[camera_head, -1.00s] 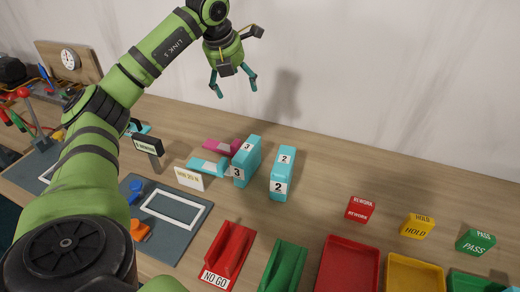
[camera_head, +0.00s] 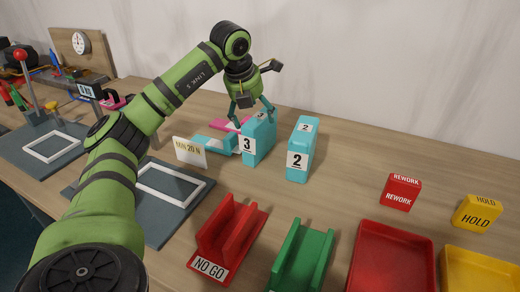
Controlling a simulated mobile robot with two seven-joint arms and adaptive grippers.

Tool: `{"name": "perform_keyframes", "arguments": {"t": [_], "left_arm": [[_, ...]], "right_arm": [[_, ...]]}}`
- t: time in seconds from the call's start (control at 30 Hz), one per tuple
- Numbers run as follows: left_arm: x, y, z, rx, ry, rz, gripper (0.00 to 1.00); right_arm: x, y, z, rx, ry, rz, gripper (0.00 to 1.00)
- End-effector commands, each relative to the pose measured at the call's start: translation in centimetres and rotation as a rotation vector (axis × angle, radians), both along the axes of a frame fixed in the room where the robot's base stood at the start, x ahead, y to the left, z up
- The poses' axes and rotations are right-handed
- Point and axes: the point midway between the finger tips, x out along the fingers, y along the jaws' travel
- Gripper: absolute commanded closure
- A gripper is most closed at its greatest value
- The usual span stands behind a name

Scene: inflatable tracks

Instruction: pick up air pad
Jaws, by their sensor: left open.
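No piece is labelled as an air pad, so I cannot tell which one it is. A teal block marked 3 (camera_head: 259,146) stands upright on the table, with a teal block marked 2 (camera_head: 301,152) to its right. A flat teal piece (camera_head: 215,146) lies to the left of block 3, and a pink piece (camera_head: 232,125) lies behind it. My left gripper (camera_head: 252,110) is open and points down at the top of block 3. Its fingers overlap the block's upper part in the picture; contact cannot be told. My right gripper is out of view.
A MIN 20 N sign (camera_head: 190,152) stands left of the teal pieces. Red NO GO (camera_head: 212,267) and green (camera_head: 301,262) holders sit in front. Red (camera_head: 392,262) and yellow (camera_head: 480,268) trays lie at right, with REWORK (camera_head: 401,193) and HOLD (camera_head: 477,213) blocks behind them.

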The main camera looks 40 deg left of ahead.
Motion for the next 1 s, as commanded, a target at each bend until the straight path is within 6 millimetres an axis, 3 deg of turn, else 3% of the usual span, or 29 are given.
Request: {"name": "perform_keyframes", "arguments": {"t": [0.23,0.5,0.8,0.83,0.97,1.0], "left_arm": [[1.0,0.2,-2.4,0.0,0.004,-0.001,0.14],[2.5,0.5,-5.9,0.0,0.004,0.0,0.14],[2.7,0.6,-6.4,0.001,0.001,-0.001,0.14],[2.7,0.6,-6.4,0.001,0.001,-0.001,0.22],[2.7,0.6,-6.4,0.001,0.001,-0.001,0.74],[2.7,0.6,-6.4,0.001,0.002,-0.001,0.81]], "right_arm": [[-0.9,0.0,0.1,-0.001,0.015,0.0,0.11],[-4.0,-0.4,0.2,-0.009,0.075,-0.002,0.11],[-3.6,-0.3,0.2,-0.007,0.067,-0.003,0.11],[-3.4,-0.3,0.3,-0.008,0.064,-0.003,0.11],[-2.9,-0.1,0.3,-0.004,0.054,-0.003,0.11],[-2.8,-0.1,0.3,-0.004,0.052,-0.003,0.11]]}}
